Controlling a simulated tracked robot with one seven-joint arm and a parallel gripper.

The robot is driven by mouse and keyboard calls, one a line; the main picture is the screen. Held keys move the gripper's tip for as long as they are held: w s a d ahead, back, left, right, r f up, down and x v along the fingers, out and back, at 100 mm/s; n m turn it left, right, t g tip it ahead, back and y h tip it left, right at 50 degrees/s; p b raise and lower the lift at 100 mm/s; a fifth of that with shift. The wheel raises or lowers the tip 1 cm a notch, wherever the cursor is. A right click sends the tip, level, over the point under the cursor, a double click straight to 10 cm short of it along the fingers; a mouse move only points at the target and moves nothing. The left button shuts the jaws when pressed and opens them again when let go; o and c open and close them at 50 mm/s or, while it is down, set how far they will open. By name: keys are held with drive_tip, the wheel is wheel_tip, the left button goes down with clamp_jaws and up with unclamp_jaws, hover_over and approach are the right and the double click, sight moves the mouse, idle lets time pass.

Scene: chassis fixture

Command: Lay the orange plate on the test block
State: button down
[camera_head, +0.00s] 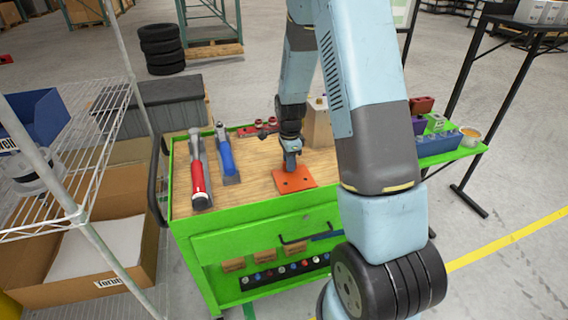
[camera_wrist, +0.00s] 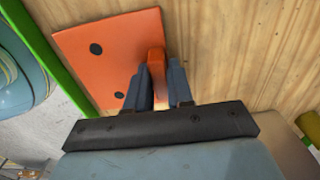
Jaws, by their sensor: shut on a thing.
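The orange plate (camera_head: 296,180) is a flat square with dark round holes and an upright orange tab. It is on or just above the wooden top of the green cart, near its front edge; I cannot tell whether it touches. My gripper (camera_head: 291,163) is over the plate. In the wrist view my gripper (camera_wrist: 160,82) is shut on the tab, and the plate (camera_wrist: 95,52) spreads out to the left beneath it. A pale upright wooden block (camera_head: 317,127) stands behind and right of my gripper, partly hidden by my arm. I cannot tell which item is the test block.
A red-handled tool (camera_head: 199,178) and a blue-handled tool (camera_head: 226,155) lie on the cart's left side. Red parts (camera_head: 259,127) lie at the back. A blue holed block (camera_head: 438,142) and a cup (camera_head: 469,136) are on the right shelf. Wood between tools and plate is clear.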

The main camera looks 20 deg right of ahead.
drive_tip(key=shift+r, duration=0.1)
drive_tip(key=shift+r, duration=2.9)
